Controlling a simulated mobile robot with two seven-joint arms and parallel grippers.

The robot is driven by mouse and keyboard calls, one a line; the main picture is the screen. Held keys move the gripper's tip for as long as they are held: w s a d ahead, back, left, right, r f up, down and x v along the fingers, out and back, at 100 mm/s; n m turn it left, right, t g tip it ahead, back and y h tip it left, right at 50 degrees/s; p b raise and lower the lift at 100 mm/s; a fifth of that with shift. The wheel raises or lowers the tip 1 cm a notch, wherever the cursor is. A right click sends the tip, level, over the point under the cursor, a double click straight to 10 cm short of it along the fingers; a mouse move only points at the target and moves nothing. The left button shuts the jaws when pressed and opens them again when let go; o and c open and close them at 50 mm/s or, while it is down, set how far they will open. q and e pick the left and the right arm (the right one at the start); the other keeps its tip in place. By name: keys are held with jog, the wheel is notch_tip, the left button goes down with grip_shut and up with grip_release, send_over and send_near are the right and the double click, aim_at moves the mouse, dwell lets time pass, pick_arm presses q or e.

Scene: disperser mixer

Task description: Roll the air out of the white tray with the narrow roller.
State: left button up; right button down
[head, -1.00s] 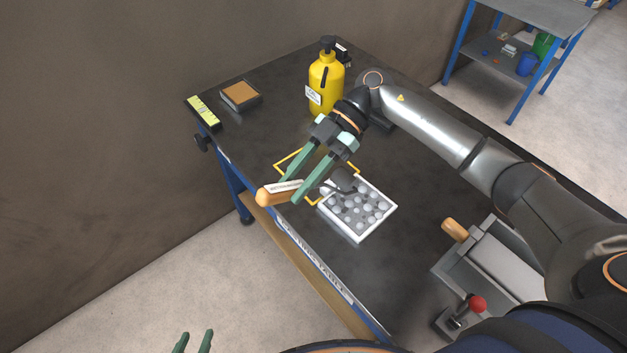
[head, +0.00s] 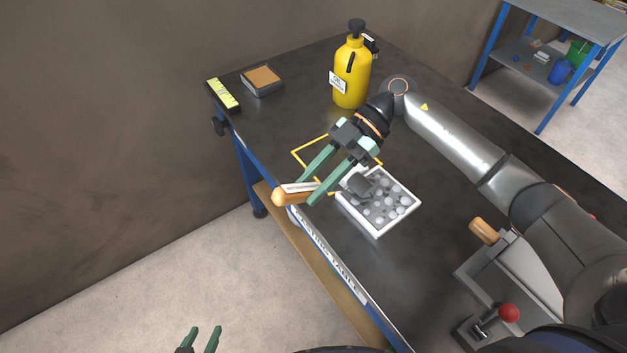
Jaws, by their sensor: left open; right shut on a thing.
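The white tray (head: 399,221) lies on the dark table, with several round grey bubbles showing inside it. My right gripper (head: 309,192) is shut on the narrow roller's orange-brown handle (head: 285,198), to the left of the tray. The dark grey roller head (head: 360,186) is over the tray's upper left part and hides some of it. I cannot tell whether the head touches the tray's contents. My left gripper (head: 200,340) is open and empty at the bottom edge of the view, away from the table.
A yellow outline (head: 310,146) is marked on the table behind the tray. A yellow bottle (head: 351,75), a brown-topped block (head: 262,80) and a yellow-green item (head: 223,94) stand at the back. A machine with a red knob (head: 508,313) is at the lower right.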

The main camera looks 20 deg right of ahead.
jog(key=shift+f, duration=0.5)
dwell(0.8)
jog(key=shift+d, duration=0.1)
